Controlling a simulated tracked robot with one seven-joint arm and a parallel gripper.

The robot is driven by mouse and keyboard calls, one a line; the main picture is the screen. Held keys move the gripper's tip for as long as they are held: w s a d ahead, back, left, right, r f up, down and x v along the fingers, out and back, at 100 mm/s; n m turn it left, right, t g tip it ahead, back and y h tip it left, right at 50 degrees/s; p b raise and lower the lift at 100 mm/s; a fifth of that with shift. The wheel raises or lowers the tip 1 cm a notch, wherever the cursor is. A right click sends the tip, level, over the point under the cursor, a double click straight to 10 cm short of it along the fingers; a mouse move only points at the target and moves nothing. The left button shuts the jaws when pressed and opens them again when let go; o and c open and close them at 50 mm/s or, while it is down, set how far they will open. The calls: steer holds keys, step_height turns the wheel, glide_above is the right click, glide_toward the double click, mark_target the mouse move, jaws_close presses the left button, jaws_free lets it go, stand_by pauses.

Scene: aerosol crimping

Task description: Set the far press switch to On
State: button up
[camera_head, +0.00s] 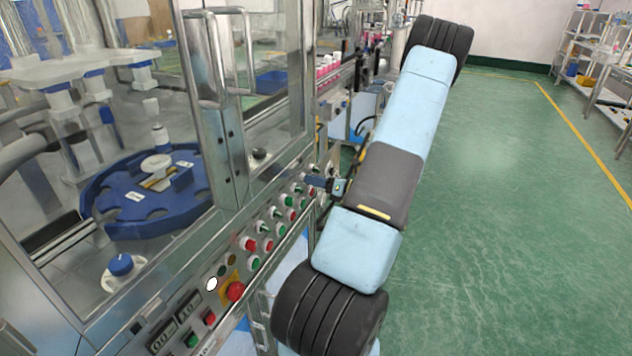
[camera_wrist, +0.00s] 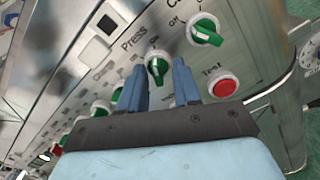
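The press switch (camera_wrist: 157,67) is a green rotary knob on the metal control panel (camera_wrist: 100,62), beside the printed word "Press" in the wrist view. A pale mark runs along its handle; which setting it points to is unclear. My gripper (camera_wrist: 160,68) has its two blue fingers apart, one on each side of this knob in the picture. I cannot tell whether they touch it. In the head view my gripper (camera_head: 318,181) is at the far end of the panel, and the knob there is hidden or too small to make out.
Another green switch (camera_wrist: 206,30) with an "Off" label is up and right. A red button (camera_wrist: 223,85) marked "Test" is close to the right finger. A row of red and green controls (camera_head: 268,228) runs along the machine. Green floor (camera_head: 500,200) is clear at right.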

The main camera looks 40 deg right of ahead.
steer(key=v, duration=1.3)
steer(key=shift+s, duration=0.4)
steer(key=shift+d+f, duration=0.15)
